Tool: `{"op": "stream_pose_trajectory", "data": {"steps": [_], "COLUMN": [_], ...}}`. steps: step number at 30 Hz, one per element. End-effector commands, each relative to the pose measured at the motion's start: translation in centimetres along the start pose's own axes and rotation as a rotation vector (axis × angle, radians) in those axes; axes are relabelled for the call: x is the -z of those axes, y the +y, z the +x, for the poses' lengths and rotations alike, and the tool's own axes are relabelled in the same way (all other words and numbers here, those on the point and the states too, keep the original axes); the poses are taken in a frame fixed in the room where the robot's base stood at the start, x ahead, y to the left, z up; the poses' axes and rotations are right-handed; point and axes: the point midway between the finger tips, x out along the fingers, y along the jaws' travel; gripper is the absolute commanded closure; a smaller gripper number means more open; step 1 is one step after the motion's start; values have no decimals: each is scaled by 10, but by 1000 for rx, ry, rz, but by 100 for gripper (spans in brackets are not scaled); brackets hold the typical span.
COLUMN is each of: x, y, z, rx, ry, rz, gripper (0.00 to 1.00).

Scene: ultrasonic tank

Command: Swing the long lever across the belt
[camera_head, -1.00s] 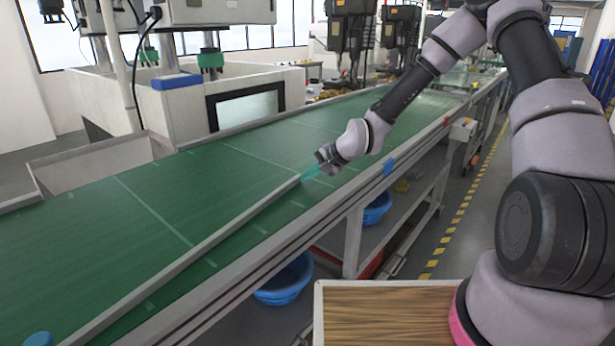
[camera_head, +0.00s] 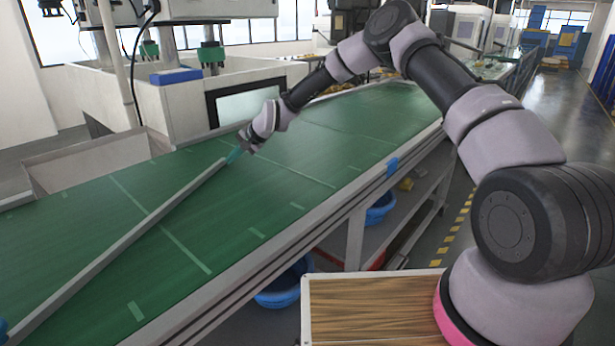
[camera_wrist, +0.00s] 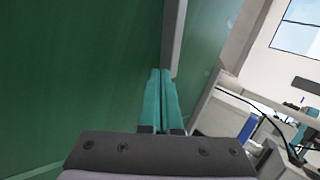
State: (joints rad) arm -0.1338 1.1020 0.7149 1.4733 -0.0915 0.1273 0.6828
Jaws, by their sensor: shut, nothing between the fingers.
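The long grey lever (camera_head: 130,238) lies slanted over the green belt (camera_head: 300,165). It runs from the lower left corner up to its free end near my gripper (camera_head: 233,156), about mid-width to the far side of the belt. My gripper's teal fingers are shut and empty, right at the lever's free end. In the wrist view my gripper (camera_wrist: 160,75) points along the belt with its fingertips beside the lever's end (camera_wrist: 173,40). Whether the fingers touch it I cannot tell for certain.
A white machine with a dark-framed panel (camera_head: 243,105) stands behind the belt. A grey chute (camera_head: 85,160) meets the far edge at the left. The belt is otherwise clear.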

Motion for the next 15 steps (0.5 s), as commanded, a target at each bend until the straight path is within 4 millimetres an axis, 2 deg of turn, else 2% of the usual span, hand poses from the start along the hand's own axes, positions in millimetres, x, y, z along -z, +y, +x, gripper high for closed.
{"op": "stream_pose_trajectory", "data": {"steps": [3, 9, 15], "x": [-1, -5, -11], "y": [-23, -58, -80], "z": [27, 64, 82], "rx": [-1, 0, 4], "ry": [-6, -8, -10], "rz": [-4, -10, -13], "gripper": [100, 100, 100]}}
